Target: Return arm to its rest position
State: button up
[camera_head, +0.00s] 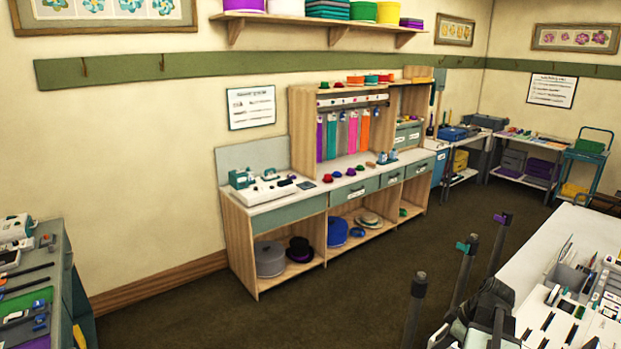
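No gripper fingers can be made out in the head view. A dark, bulky jointed shape (488,312) stands at the lower right, cut off by the bottom edge, in front of a white table. I cannot tell whether it is part of my arm. Nothing can be seen held there.
A wooden workbench (275,219) with hats and ribbons stands against the wall. Dark upright posts (415,305) rise at the lower right, beside the white table (527,262). A tool-covered table (62,262) is at the left. The dark floor (345,285) between is clear.

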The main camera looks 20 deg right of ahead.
jog(key=w+a+f+n+g+b, duration=0.15)
jog(key=w+a, duration=0.25)
jog(key=a, duration=0.4)
jog(key=w+a+f+n+b, duration=0.1)
jog(key=w+a+f, duration=0.1)
jog(key=w+a, duration=0.35)
jog(key=w+a+f+n+g+b, duration=0.1)
jog(key=w+a+f+n+b, duration=0.1)
jog(key=a, duration=0.7)
jog(key=a+f+m+g+h+b, duration=0.1)
jog(key=a+f+m+h+b, duration=0.1)
jog(key=a+m, duration=0.9)
jog(key=shift+s+a+f+b, duration=0.4)
jog(key=shift+a+f, duration=0.5)
jog(key=shift+a, duration=2.45)
